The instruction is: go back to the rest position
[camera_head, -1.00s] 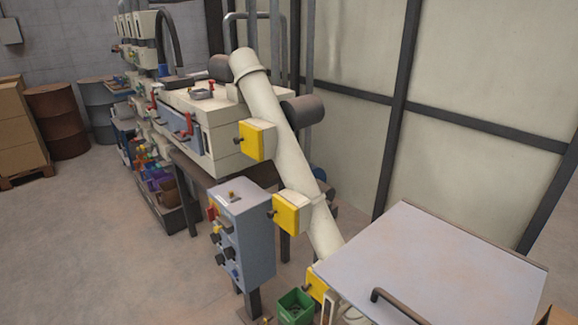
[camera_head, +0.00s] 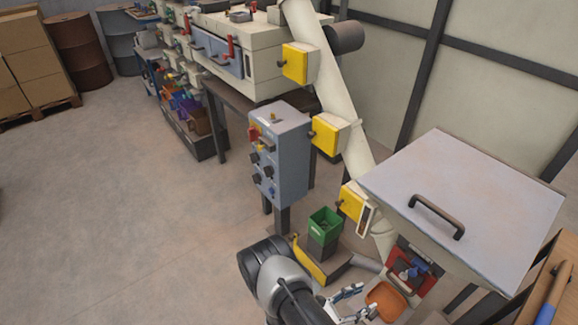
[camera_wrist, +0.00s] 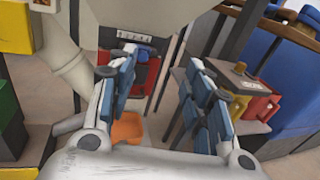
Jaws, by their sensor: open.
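My gripper (camera_head: 352,300) shows at the bottom of the head view, below the grey-lidded hopper (camera_head: 470,200). In the wrist view my gripper (camera_wrist: 160,90) has its two blue-padded fingers wide apart, with nothing between them. Past the fingers is a red panel (camera_wrist: 140,72) on the front of the machine, and an orange piece (camera_wrist: 127,130) lies lower down. The same red panel (camera_head: 412,270) and orange piece (camera_head: 386,300) show just right of my gripper in the head view. I cannot tell the exact gap to them.
A green bin (camera_head: 325,222) on a stand with a yellow edge is close to my arm. A grey control box (camera_head: 280,150) stands behind it. The inclined pale tube (camera_head: 335,90) carries yellow boxes. Open floor (camera_head: 110,210) lies to the left.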

